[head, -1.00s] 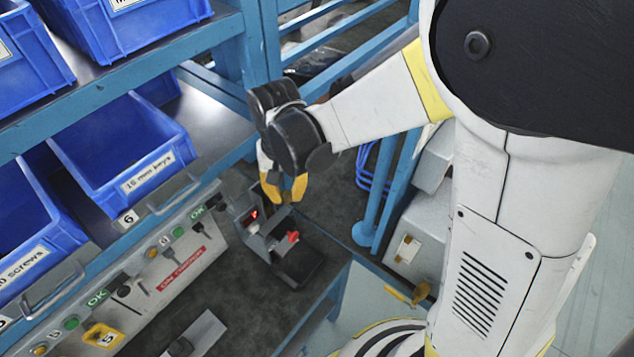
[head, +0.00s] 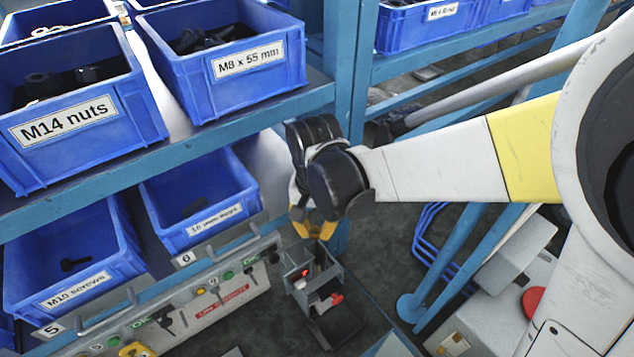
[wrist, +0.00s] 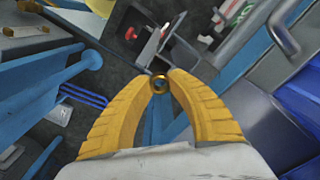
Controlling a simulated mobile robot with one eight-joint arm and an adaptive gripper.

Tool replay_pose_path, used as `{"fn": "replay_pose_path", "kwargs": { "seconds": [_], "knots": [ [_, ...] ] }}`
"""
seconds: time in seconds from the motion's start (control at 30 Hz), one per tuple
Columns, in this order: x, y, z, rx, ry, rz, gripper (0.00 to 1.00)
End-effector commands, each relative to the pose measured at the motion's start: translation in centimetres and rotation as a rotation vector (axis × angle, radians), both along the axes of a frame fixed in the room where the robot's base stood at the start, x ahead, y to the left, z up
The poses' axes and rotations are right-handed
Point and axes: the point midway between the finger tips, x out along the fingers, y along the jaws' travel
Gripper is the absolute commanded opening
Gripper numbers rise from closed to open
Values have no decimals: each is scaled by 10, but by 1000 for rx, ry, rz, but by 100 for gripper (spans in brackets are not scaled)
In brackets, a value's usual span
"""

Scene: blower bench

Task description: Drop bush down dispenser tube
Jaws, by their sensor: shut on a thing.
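My gripper (head: 314,230) has yellow fingers pointing down above a grey bench device in the head view. In the wrist view my gripper (wrist: 160,80) is shut on a small brass-coloured ring, the bush (wrist: 160,84), held at the fingertips. The bush cannot be made out in the head view. The grey device (head: 299,287) has a small red display and a red knob (head: 337,299). It also shows in the wrist view (wrist: 152,48), beyond the bush and apart from it. I cannot tell which part is the dispenser tube.
Blue bins, including M14 nuts (head: 85,125) and M8 x 55 mm (head: 225,75), stand on the upper shelf at left. More bins (head: 200,205) sit below, above a control panel (head: 215,303). A blue post (head: 352,75) stands close behind my gripper.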

Motion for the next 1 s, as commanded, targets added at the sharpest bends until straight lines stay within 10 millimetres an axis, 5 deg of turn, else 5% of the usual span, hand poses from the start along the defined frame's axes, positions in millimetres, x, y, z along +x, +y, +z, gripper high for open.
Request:
{"fn": "replay_pose_path", "kwargs": {
  "seconds": [0.53,1.0],
  "knots": [
    [0,0,-46,0,0,0,0],
    [0,0,-52,0,0,0,0]
  ]
}}
